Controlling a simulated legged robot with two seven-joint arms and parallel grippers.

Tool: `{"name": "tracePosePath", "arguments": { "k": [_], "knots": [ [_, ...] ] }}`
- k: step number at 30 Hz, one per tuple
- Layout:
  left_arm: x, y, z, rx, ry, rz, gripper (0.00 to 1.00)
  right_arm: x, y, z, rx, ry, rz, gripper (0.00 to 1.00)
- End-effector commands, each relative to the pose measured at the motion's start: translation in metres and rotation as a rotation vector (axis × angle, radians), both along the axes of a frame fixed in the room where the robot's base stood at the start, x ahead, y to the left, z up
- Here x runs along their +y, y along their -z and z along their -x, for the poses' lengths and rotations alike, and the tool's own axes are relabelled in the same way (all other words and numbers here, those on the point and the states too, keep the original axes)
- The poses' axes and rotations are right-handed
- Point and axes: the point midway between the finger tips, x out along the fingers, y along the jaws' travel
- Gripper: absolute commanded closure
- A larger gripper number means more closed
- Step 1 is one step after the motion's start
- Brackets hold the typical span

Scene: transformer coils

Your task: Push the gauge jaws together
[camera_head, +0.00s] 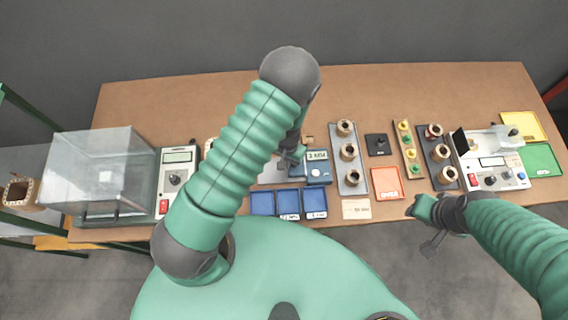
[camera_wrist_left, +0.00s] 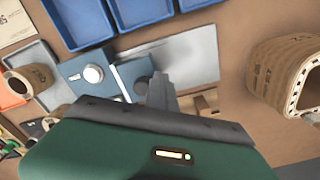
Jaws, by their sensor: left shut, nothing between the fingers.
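The gauge (camera_head: 318,170) is a blue box with a small display, near the middle of the table. In the left wrist view the gauge (camera_wrist_left: 75,70) shows its white round knob, with a grey metal plate (camera_wrist_left: 190,55) beside it. A dark grey upright piece stands between box and plate; I cannot tell whether it is a jaw or my fingertip. My left gripper (camera_head: 294,154) is shut and empty at the gauge's left side, partly hidden by my arm. Contact cannot be made out. My right gripper (camera_head: 426,222) is over the table's front edge, away from the gauge; its opening is unclear.
Blue trays (camera_head: 289,203) lie in front of the gauge. A clear box (camera_head: 100,170) and a grey meter (camera_head: 178,178) stand left. The table's back strip is clear.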

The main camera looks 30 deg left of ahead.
Motion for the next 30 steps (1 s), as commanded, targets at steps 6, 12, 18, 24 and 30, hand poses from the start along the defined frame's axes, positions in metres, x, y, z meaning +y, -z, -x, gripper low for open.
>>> {"name": "tracePosePath", "arguments": {
  "k": [6,12,18,24,30],
  "knots": [
    [0.0,0.0,0.0,-0.001,0.001,0.002,1.0,0.0,0.001,0.0,0.0,0.0,0.0,0.64],
    [0.008,0.001,0.005,0.0,0.0,0.002,1.0,0.0,0.006,0.0,0.0,0.0,0.0,0.64],
    [0.01,-0.01,0.006,-0.002,0.0,0.001,1.0,0.0,-0.003,0.0,0.0,0.0,0.0,0.64],
    [0.01,-0.036,0.006,-0.001,0.0,0.001,1.0,0.0,-0.025,0.0,0.0,0.0,0.0,0.64],
    [0.01,-0.06,0.006,-0.001,0.0,0.001,1.0,0.0,-0.045,0.0,0.0,0.0,0.0,0.64]
  ]
}}
